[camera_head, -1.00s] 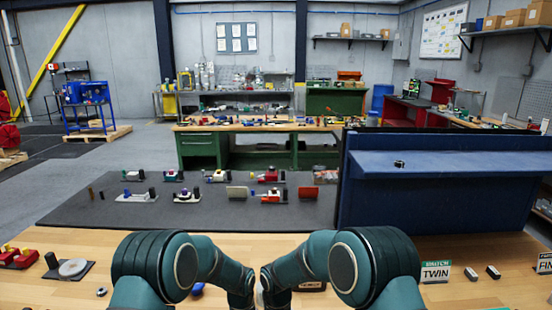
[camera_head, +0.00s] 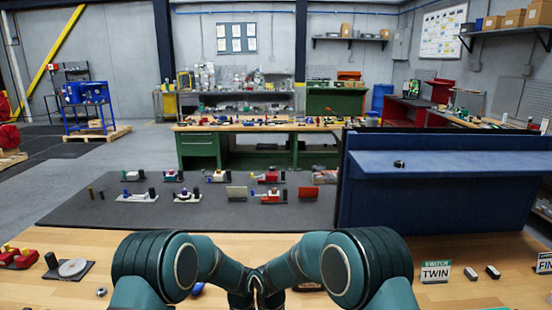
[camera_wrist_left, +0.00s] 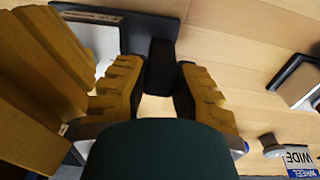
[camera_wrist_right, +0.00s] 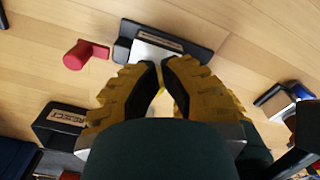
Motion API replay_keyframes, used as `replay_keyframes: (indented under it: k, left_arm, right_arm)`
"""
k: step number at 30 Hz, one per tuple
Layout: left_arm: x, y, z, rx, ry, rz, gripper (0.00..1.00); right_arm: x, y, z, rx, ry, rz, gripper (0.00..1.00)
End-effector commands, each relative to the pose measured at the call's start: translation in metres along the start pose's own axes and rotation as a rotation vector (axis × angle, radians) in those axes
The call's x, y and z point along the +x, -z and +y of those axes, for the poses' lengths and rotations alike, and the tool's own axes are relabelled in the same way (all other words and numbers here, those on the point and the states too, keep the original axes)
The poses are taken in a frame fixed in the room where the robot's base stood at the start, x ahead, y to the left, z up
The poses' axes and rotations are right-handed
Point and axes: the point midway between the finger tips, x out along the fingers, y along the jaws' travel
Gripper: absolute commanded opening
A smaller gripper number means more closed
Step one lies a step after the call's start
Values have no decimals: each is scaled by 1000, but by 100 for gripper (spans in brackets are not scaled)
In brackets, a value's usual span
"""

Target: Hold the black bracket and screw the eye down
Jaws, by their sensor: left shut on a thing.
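In the left wrist view the black bracket (camera_wrist_left: 160,65) stands between the fingertips of my left gripper (camera_wrist_left: 157,82), which is shut on it. The bracket joins a dark base with a pale plate (camera_wrist_left: 100,42). Yellow-brown fingers of my right gripper fill the left side of that view, close beside my left gripper. In the right wrist view my right gripper (camera_wrist_right: 163,72) has its fingertips close together in front of a dark base with a pale plate (camera_wrist_right: 155,47). I cannot make out the eye or anything between these tips. In the head view my arms hide both grippers.
A red knob part (camera_wrist_right: 82,54) and a dark labelled block (camera_wrist_right: 62,120) lie nearby in the right wrist view. The head view shows a dark mat (camera_head: 220,208) with several fixtures, a blue shelf panel (camera_head: 440,200) and a TWIN sign (camera_head: 435,272).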

Motion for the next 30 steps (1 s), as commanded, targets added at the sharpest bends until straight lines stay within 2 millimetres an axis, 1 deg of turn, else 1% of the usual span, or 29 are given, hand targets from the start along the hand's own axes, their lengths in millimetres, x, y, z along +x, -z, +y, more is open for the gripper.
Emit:
replay_keyframes:
  k: [11, 14, 27, 30]
  left_arm:
    - [0, 1, -1, -1, 1, 2, 0]
    - [0, 1, -2, -2, 1, 2, 0]
    - [0, 1, -2, -2, 1, 2, 0]
    - [0, 1, -2, -2, 1, 2, 0]
  right_arm:
    - [0, -7, -3, -1, 0, 0, 0]
    - [-4, -7, -3, 0, 0, 1, 0]
    - [-50, -7, -4, 0, 0, 1, 0]
    - [-57, -7, -4, 0, 0, 1, 0]
